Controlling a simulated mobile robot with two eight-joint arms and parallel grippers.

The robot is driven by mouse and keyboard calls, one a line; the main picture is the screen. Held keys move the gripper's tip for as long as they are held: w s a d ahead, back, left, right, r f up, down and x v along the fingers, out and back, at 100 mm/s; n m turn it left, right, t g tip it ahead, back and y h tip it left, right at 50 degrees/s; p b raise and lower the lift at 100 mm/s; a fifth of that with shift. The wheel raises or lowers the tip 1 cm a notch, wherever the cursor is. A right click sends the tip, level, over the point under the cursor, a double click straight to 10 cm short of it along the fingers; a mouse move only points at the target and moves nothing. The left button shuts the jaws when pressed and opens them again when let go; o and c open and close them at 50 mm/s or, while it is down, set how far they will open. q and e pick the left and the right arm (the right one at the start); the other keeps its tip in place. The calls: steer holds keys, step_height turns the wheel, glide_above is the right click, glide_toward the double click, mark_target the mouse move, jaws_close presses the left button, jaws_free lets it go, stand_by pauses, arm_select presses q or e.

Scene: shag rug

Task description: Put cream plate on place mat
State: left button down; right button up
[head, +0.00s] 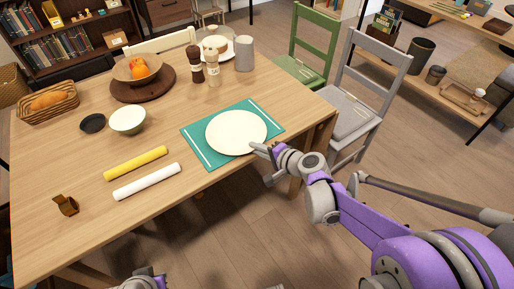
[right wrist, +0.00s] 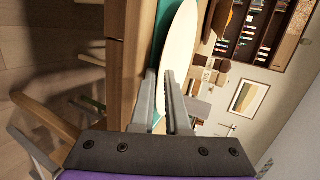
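The cream plate (head: 236,132) lies flat on the teal place mat (head: 198,153), toward its right front part. In the right wrist view the plate (right wrist: 180,45) stands edge-up in the picture, with a strip of the mat (right wrist: 158,35) beside it. My right gripper (head: 263,162) is at the plate's near right rim, over the table edge. Its fingers (right wrist: 160,88) show a gap, with plate and mat seen between and beyond them; contact is hard to judge. My left gripper (head: 145,280) only partly shows at the bottom edge, its fingers unclear.
The wooden table (head: 75,150) also bears a yellow roll (head: 136,163), a white roll (head: 147,181), a napkin ring (head: 66,205), a bowl (head: 128,119), a bread basket (head: 48,103) and two mills (head: 213,68). A grey chair (head: 352,110) stands close at the right.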

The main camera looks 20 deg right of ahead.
steer(key=shift+r, duration=0.2)
steer(key=p+v, duration=0.3)
steer(key=v, duration=0.9)
steer(key=s+a+f+n+g+h, duration=0.1)
steer(key=s+a+f+n+g, duration=0.15)
steer(key=s, duration=0.25)
steer(key=s+a+f+n+g+h, duration=0.1)
steer(key=s+a+n+g, duration=0.1)
steer(key=s+a+n, duration=0.15)
steer(key=s+d+f+n+g+h, duration=0.1)
steer(key=s+n+h, duration=0.1)
steer(key=s, duration=0.3)
steer(key=s+d+f+n+g+h, duration=0.1)
steer(key=s+d+f+n+h, duration=0.1)
steer(key=s+n, duration=0.2)
steer(key=shift+s+d, duration=0.3)
steer(key=shift+s, duration=0.7)
